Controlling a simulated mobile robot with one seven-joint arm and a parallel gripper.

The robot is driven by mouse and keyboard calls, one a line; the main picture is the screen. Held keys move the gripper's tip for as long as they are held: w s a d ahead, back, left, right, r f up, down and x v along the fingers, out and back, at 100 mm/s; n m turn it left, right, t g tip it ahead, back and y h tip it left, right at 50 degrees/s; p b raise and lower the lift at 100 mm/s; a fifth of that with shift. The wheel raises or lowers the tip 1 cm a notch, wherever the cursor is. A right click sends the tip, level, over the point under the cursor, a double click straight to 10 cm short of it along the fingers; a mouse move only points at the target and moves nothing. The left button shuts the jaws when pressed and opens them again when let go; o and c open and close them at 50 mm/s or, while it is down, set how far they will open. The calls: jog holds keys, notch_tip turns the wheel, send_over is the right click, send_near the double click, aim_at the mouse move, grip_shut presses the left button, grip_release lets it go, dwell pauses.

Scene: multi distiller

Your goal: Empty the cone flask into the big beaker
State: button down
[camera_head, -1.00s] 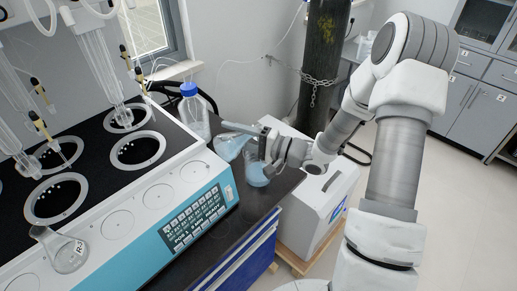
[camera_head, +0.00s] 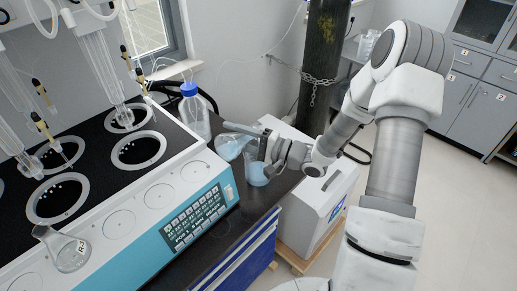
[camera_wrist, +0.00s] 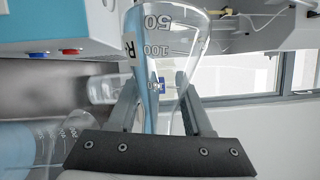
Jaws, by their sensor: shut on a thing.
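My gripper (camera_head: 257,137) is shut on the cone flask (camera_head: 231,147), a clear flask with blue liquid. The flask is tipped over, its wide base to the left and its neck toward my gripper. In the wrist view the flask (camera_wrist: 168,40) sits between the two fingers (camera_wrist: 162,105), and blue liquid lies along its left wall toward the neck. The big beaker (camera_head: 257,175) stands upright on the black bench, just below the flask's neck, with blue liquid in it. Part of the beaker (camera_wrist: 40,145) shows at lower left in the wrist view. The flask's mouth is hidden.
A blue-capped bottle (camera_head: 194,113) stands behind the flask. The distiller (camera_head: 160,222) fills the left, with an empty flask (camera_head: 68,252) on it. The bench edge and a white box (camera_head: 318,205) lie right of the beaker. A chained dark cylinder (camera_head: 326,60) stands behind.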

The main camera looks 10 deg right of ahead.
jog(key=shift+w+d+f+m+y+p, duration=0.1)
jog(key=shift+f+m+y+p, duration=0.2)
jog(key=shift+m, duration=0.3)
dwell(1.1)
jog(key=n+b, duration=0.1)
jog(key=r+n+h+b, duration=0.1)
jog(key=shift+a+n, duration=0.2)
jog(key=shift+n, duration=0.2)
jog(key=shift+a+r+n+b, duration=0.1)
jog(key=shift+n+b, duration=0.2)
jog(key=shift+b, duration=0.15)
